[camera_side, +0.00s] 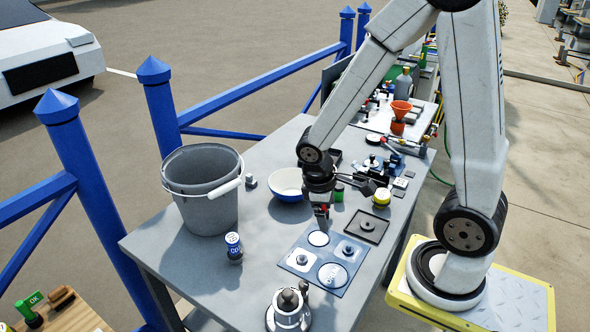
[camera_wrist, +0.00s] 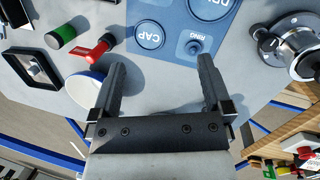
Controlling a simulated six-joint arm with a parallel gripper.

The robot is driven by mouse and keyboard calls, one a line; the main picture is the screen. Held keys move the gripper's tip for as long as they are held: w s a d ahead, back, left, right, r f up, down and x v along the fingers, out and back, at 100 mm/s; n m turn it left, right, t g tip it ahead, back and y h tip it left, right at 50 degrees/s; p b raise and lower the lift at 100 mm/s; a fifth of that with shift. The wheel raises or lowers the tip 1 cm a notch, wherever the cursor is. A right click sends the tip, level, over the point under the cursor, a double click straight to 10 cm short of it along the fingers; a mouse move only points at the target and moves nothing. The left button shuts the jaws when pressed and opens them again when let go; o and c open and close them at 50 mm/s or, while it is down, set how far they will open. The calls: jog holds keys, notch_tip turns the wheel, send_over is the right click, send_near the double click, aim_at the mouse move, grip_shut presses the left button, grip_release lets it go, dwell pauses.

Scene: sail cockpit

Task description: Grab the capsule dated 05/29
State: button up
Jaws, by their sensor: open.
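No date of 05/29 is readable in either view, so I cannot tell which item is the dated capsule. A small green cylinder with dark ends (camera_side: 339,191) stands or lies near my gripper; it also shows at upper left in the wrist view (camera_wrist: 66,36). A blue and white cylinder (camera_side: 233,245) with partly readable lettering stands in front of the bucket. My gripper (camera_wrist: 162,65) is open, with nothing between its fingers. In the side view my gripper (camera_side: 321,200) hangs above the table, between the bowl and the blue mat.
A blue mat (camera_side: 293,257), marked CAP and RING in the wrist view, holds round parts. A white and blue bowl (camera_side: 287,185), grey bucket (camera_side: 205,205), yellow item (camera_side: 382,196), black square tray (camera_side: 378,238) and metal winch (camera_side: 289,310) surround it. A red-handled item (camera_wrist: 95,50) lies beside the green cylinder.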

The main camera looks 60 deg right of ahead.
jog(key=s+d+f+n+g+h, duration=0.1)
jog(key=d+n+g+h, duration=0.5)
jog(key=d, duration=1.4)
jog(key=s+n+h, duration=0.1)
jog(key=h, duration=0.2)
jog(key=shift+n, duration=0.4)
jog(key=shift+f, duration=0.1)
send_near(378, 196)
jog(key=shift+x, duration=2.3)
jog(key=shift+s+d+f, duration=0.25)
jog(key=shift+d, duration=0.35)
jog(key=shift+x, duration=3.15)
jog(key=shift+s, duration=0.1)
